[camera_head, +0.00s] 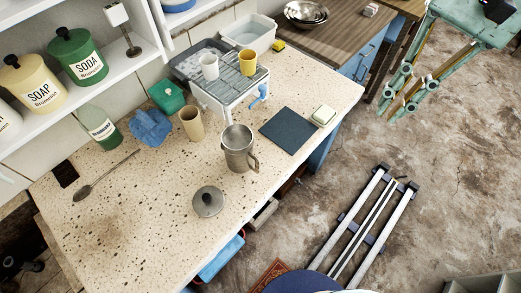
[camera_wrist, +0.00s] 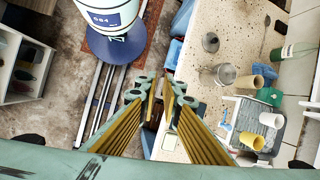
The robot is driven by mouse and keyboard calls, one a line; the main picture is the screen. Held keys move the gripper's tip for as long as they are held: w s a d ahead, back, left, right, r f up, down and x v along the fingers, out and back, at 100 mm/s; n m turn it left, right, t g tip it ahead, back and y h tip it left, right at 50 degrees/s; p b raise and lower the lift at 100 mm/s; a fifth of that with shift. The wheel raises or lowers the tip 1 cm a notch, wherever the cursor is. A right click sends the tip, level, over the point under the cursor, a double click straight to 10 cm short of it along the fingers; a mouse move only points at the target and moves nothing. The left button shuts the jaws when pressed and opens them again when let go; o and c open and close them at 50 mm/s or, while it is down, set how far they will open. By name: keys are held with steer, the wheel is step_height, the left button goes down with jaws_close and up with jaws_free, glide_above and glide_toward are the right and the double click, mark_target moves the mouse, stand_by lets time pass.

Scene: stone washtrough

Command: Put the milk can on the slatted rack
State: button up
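The milk can (camera_head: 238,150), a grey metal can with a side handle, stands upright and open-topped on the speckled worktop; it also shows in the wrist view (camera_wrist: 219,75). A round metal lid (camera_head: 208,202) with a knob lies apart from it. The slatted rack (camera_head: 222,90) has a grey top and white sides and stands toward the back of the worktop. A white cup (camera_head: 209,66) and a yellow cup (camera_head: 248,63) stand on it. My gripper (camera_head: 391,97) is open and empty, over the floor right of the worktop, well away from the can.
A dark blue mat (camera_head: 288,131) and a pale block on a dish (camera_head: 323,115) lie right of the can. A beige cup (camera_head: 190,123), blue cloth (camera_head: 150,128) and green bottle (camera_head: 101,125) stand left. A spoon (camera_head: 104,177) lies on the left. The front worktop is mostly clear.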

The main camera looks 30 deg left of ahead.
steer(key=w+a+f+m+g+y, duration=0.1)
steer(key=a+f+g, duration=0.3)
steer(key=a+f, duration=0.6)
steer(key=w+a+f+m+g+y+b, duration=0.1)
steer(key=w+a+f+g, duration=0.3)
steer(key=a+f, duration=0.7)
step_height(320, 180, down, 8)
steer(key=shift+r+m+g, duration=0.2)
steer(key=shift+m+g, duration=0.1)
steer(key=shift+g, duration=0.1)
steer(key=shift+s, duration=0.15)
steer(key=b, duration=0.1)
glide_toward(257, 173)
steer(key=shift+s+a+r, duration=0.1)
steer(key=shift+s+a, duration=0.2)
steer(key=shift+s, duration=0.3)
steer(key=shift+s+a+r, duration=0.15)
steer(key=shift+s+a, duration=0.1)
steer(key=shift+s, duration=0.35)
steer(key=shift+s+a+r, duration=0.1)
steer(key=shift+s+a, duration=0.2)
steer(key=shift+s, duration=0.3)
steer(key=shift+s, duration=0.1)
steer(key=shift+b+x, duration=0.75)
steer(key=shift+x, duration=1.8)
